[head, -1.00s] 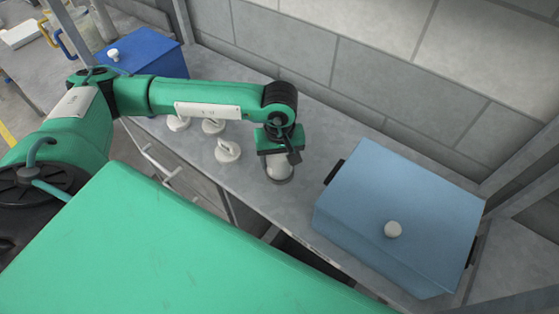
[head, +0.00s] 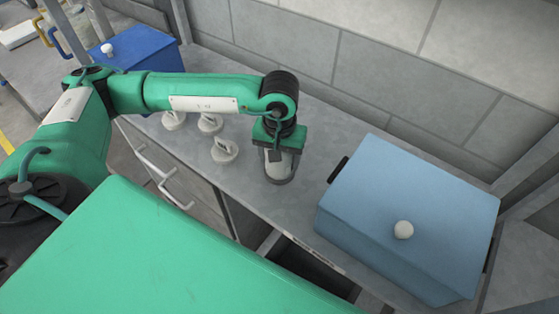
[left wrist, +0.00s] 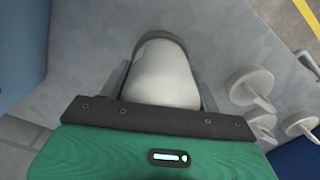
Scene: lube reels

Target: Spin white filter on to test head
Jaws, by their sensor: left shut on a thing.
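A white filter (head: 281,170) stands on the grey bench with my left gripper (head: 277,158) above it and shut on it. In the left wrist view the pale rounded filter (left wrist: 161,75) sits between the dark fingers of my left gripper (left wrist: 161,88). A darker grey ring shows at the filter's foot in the head view; I cannot tell whether this is the test head. Several white pieces with upright handles, one of them nearest the gripper (head: 224,151), stand on the bench left of it. My right gripper is not in view.
A light blue box (head: 385,190) with a round white knob stands right of the gripper. A dark blue box (head: 150,52) is at the back left. The grey bench (head: 330,130) is bare between gripper and wall. An open drawer (head: 275,250) lies below the front edge.

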